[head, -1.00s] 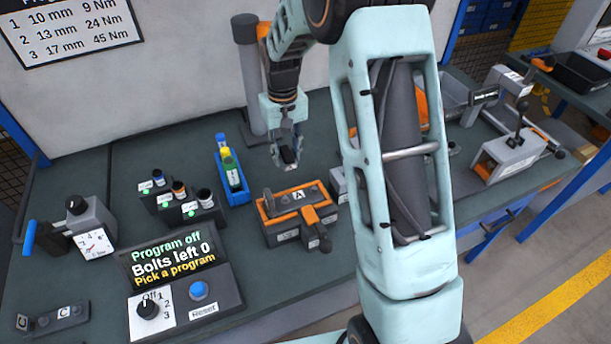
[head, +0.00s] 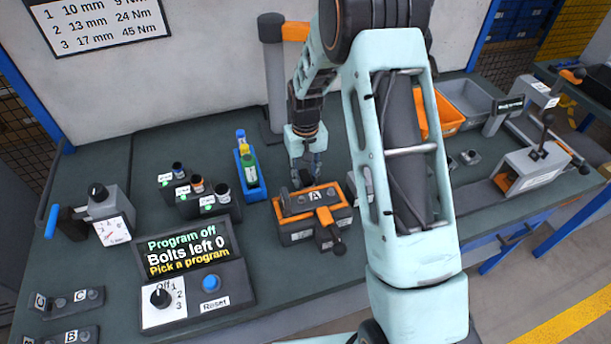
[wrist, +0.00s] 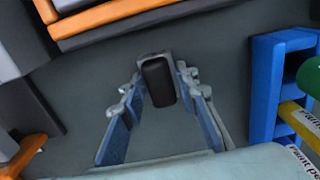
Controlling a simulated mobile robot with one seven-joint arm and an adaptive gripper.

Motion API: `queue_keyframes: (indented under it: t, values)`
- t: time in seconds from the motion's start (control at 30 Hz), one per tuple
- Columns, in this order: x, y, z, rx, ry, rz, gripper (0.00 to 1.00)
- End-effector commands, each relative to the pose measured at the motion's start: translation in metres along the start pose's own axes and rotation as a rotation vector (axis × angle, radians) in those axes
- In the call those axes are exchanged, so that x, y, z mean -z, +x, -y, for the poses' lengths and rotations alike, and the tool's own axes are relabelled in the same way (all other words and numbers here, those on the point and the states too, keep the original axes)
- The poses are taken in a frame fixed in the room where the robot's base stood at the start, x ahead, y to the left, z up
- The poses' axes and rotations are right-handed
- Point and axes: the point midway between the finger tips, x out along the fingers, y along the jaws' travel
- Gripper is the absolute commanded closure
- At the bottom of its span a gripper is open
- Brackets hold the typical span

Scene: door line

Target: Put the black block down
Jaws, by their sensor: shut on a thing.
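The black block (wrist: 158,82) is between the fingertips of my gripper (wrist: 158,88) in the wrist view. My gripper is shut on it, with the blue-sided fingers on either side. In the head view my gripper (head: 306,176) is low over the bench, just behind the orange-and-grey fixture marked A (head: 332,214). The block is hard to make out there. I cannot tell whether its underside touches the bench (wrist: 210,45).
A blue rack (head: 250,180) with bottles stands left of my gripper; it shows at the right in the wrist view (wrist: 262,85). Small labelled black holders (head: 208,205) stand farther left. The control panel (head: 195,285) is in front. Bare bench lies around the block.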

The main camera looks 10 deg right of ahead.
Motion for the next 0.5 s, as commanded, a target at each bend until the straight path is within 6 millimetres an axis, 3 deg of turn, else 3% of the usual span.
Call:
queue_keyframes:
  t: [0.03,0.07,0.2,0.5]
  values:
    - [0.0003,0.0031,0.0,0.0,0.0,-0.001,1.0]
    - [0.0,0.0019,0.0,0.0,0.0,0.0,0.68]
    - [-0.0001,0.0016,0.0001,0.0,0.0,0.0,0.54]
    - [-0.0001,-0.0003,0.0,0.0,0.0,0.0,0.54]
